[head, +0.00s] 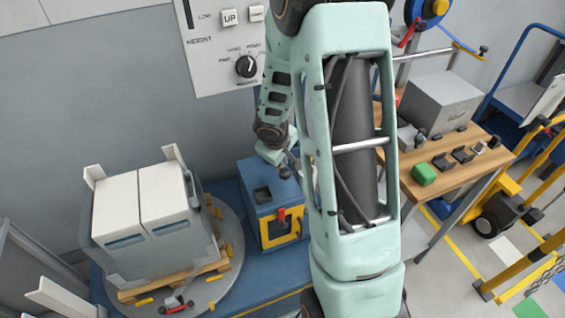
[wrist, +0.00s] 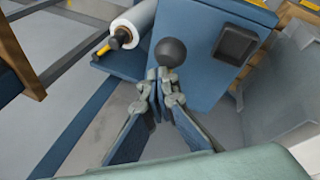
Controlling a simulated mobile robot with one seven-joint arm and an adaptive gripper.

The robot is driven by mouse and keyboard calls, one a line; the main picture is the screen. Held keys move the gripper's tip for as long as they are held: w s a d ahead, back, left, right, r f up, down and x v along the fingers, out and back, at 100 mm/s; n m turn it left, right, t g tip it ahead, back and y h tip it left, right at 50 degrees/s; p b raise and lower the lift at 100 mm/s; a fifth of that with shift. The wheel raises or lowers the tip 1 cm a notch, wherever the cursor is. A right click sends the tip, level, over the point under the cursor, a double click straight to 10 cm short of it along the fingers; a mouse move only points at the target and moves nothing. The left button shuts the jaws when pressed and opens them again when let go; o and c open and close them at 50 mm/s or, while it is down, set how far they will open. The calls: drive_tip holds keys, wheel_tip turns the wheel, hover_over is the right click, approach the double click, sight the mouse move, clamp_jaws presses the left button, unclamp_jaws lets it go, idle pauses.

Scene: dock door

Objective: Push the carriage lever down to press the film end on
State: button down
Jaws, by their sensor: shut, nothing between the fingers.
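The carriage is a blue box; in the head view its dark-recessed top (head: 285,192) and yellow front frame show left of my arm. A round black knob, which looks like the lever's end, shows in the head view (head: 284,173) and just beyond my fingertips in the wrist view (wrist: 172,51). My gripper (wrist: 159,75) is shut and empty, its fingertips close together at the knob's near edge. I cannot tell whether they touch it. The lever's arm is hidden. A white film roll (wrist: 137,22) stands left of the knob in the wrist view.
White boxes (head: 118,213) stand on a wooden pallet on a round grey turntable (head: 232,268) at the left. A wooden bench (head: 450,165) with a green block (head: 424,174) and grey box is at the right. A wall panel with a dial (head: 246,67) is behind.

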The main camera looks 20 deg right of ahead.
drive_tip(key=shift+s+f+b, duration=0.35)
drive_tip(key=shift+f+b, duration=0.35)
drive_tip(key=shift+b, duration=0.1)
idle(0.6)
drive_tip(key=shift+r, duration=0.15)
idle(0.5)
drive_tip(key=shift+w+r+p, duration=0.35)
drive_tip(key=shift+r+p, duration=0.35)
drive_tip(key=shift+p, duration=0.1)
drive_tip(key=shift+w+r+p, duration=0.35)
drive_tip(key=shift+r+p, duration=0.4)
drive_tip(key=shift+p, duration=0.05)
drive_tip(key=shift+w+r+p, duration=0.35)
drive_tip(key=shift+r+p, duration=0.35)
drive_tip(key=shift+p, duration=0.1)
drive_tip(key=r+p, duration=0.1)
drive_tip(key=w+r+p, duration=0.1)
drive_tip(key=r+p, duration=0.1)
drive_tip(key=w+r+p, duration=0.1)
drive_tip(key=shift+r+p, duration=0.25)
drive_tip(key=shift+p, duration=0.15)
drive_tip(key=shift+d, duration=0.1)
